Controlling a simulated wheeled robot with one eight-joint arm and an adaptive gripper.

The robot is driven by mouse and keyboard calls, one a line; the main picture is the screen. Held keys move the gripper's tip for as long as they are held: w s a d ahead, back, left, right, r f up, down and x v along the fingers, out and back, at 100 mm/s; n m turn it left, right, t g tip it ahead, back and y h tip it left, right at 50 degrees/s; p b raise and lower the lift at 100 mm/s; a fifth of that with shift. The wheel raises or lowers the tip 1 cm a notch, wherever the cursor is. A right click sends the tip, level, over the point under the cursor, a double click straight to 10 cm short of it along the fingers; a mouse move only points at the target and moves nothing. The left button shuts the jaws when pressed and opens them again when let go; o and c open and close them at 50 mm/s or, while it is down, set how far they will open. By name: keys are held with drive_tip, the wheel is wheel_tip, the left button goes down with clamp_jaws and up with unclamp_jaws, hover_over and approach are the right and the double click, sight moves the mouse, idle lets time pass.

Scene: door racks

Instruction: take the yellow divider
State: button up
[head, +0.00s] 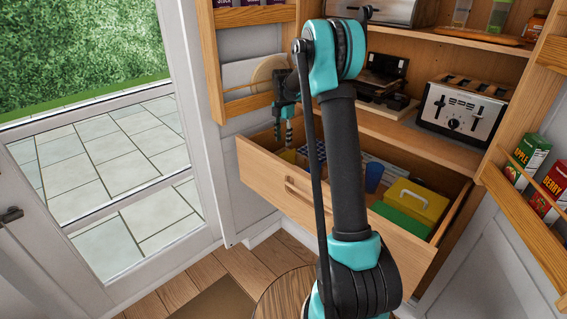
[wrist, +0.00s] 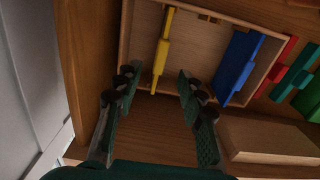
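The yellow divider (wrist: 162,52) is a thin upright bar with a wider middle, standing in a shallow wooden tray (wrist: 206,28) in the wrist view. My gripper (wrist: 156,80) is open, with one finger on each side of the divider's near end and nothing between its pads. Whether the fingers are level with the divider is hard to tell. In the head view my gripper (head: 285,132) points down into the left part of the open drawer (head: 315,200). A small yellow patch (head: 289,156) shows under it, possibly the divider.
A blue divider (wrist: 238,66) stands to the right in the tray, with red (wrist: 284,60) and green (wrist: 296,72) pieces beyond. The drawer also holds a yellow box (head: 416,200) and a blue cup (head: 374,177). A toaster (head: 461,108) stands on the shelf above.

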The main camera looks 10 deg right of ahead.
sight(283, 153)
drive_tip(key=shift+f, duration=4.4)
clamp_jaws()
